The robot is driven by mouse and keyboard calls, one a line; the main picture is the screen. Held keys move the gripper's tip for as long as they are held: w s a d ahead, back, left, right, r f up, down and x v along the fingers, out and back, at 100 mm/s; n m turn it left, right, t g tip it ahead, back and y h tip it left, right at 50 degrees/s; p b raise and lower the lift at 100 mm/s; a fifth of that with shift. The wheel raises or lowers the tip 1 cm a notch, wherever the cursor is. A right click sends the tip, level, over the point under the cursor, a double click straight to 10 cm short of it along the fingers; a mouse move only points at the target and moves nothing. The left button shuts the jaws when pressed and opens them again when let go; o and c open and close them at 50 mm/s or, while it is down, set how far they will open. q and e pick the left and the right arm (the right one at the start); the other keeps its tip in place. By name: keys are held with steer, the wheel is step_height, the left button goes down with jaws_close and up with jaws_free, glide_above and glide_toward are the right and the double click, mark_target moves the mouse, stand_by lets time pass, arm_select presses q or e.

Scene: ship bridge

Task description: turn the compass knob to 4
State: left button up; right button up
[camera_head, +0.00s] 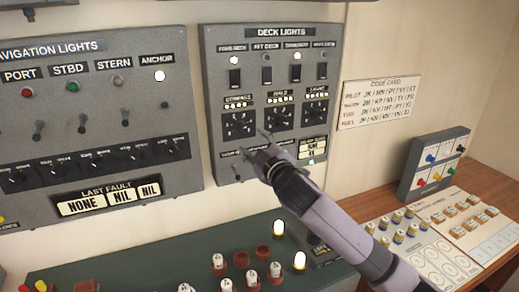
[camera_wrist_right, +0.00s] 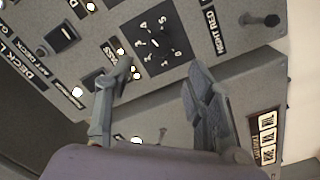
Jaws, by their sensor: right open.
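The compass knob (camera_head: 239,122) is a black dial with white numbers. It is at the lower left of the grey deck lights panel (camera_head: 215,75) in the head view. In the right wrist view the compass dial (camera_wrist_right: 155,38) shows rotated, beyond my fingertips; I cannot tell its setting. My right gripper (camera_head: 253,143) is open and empty, just below and right of the dial in the head view. In the wrist view its fingers (camera_wrist_right: 158,74) stand apart with the dial between and beyond them. Contact with the knob is not visible. My left gripper is not in view.
Two similar dials (camera_head: 281,117) (camera_head: 314,114) sit right of the compass dial, with switches above. The navigation lights panel (camera_head: 95,100) is to the left. A code card (camera_head: 380,101) hangs at right. A green console (camera_head: 130,265) and a wooden desk (camera_head: 480,165) are below.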

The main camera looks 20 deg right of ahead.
steer(key=shift+s, duration=1.35)
